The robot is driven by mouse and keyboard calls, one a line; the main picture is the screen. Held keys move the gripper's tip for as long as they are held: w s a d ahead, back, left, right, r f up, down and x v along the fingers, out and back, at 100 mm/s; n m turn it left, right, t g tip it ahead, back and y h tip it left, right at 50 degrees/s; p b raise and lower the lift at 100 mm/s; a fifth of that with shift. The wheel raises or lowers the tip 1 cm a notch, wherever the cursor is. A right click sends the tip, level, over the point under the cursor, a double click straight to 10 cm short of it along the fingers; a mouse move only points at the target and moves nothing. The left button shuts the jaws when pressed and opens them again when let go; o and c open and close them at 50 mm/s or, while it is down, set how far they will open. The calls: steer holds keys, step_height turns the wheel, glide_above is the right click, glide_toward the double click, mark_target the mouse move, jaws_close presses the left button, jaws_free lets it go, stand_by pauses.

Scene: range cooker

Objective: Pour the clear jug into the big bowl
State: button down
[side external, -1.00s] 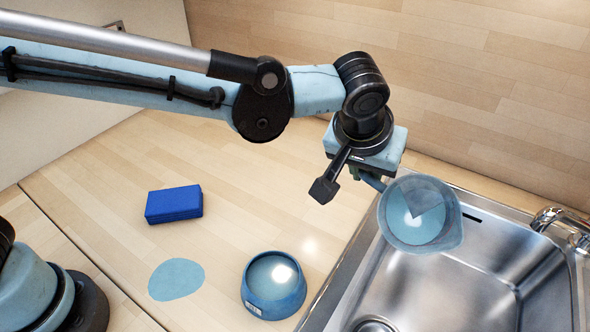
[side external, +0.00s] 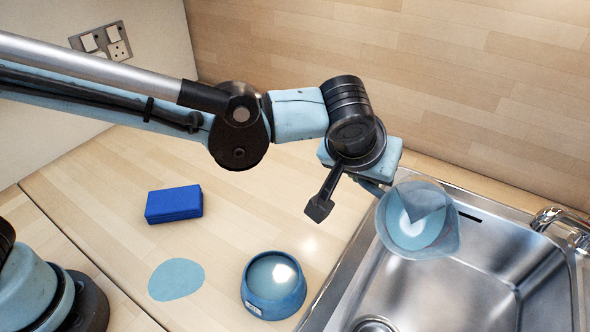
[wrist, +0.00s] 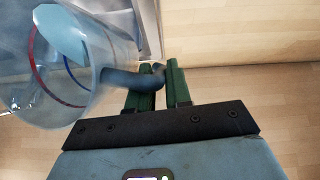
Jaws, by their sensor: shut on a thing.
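The clear jug (side external: 445,233) is held above the left rear part of the sink, with pale blue contents showing inside. In the wrist view the clear jug (wrist: 92,62) fills the upper left, and its blue handle lies between the green fingers of my gripper (wrist: 162,82). My gripper is shut on that handle; in the side view its fingers are mostly hidden behind the wrist. The big bowl (side external: 262,303) is blue and stands upright on the worktop, left of the sink and apart from the jug. Its inside is pale with a bright glint.
A steel sink (side external: 490,285) with a tap (side external: 562,222) is on the right. A blue block (side external: 174,204) and a flat pale blue disc (side external: 176,280) lie on the worktop left of the bowl. A wooden wall stands behind, with sockets (side external: 103,42) at the upper left.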

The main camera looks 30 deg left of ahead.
steer(key=shift+s+t, duration=0.15)
steer(key=shift+t, duration=0.15)
stand_by(0.4)
steer(key=shift+s+f+t, duration=0.15)
steer(key=shift+t, duration=0.25)
steer(key=shift+s+f, duration=0.1)
stand_by(0.9)
steer(key=shift+s+f+t, duration=0.2)
steer(key=shift+s+t, duration=0.05)
steer(key=shift+t, duration=0.45)
steer(key=shift+s+f+n, duration=0.1)
steer(key=shift+s+n, duration=0.05)
steer(key=shift+n, duration=0.15)
stand_by(0.6)
steer(key=shift+s+f+t, duration=0.25)
steer(key=shift+t, duration=0.45)
steer(key=shift+s+f, duration=0.15)
steer(key=shift+s, duration=0.05)
stand_by(0.7)
steer(key=shift+s+f+t, duration=0.25)
steer(key=shift+f+t, duration=0.05)
steer(key=shift+t, duration=0.4)
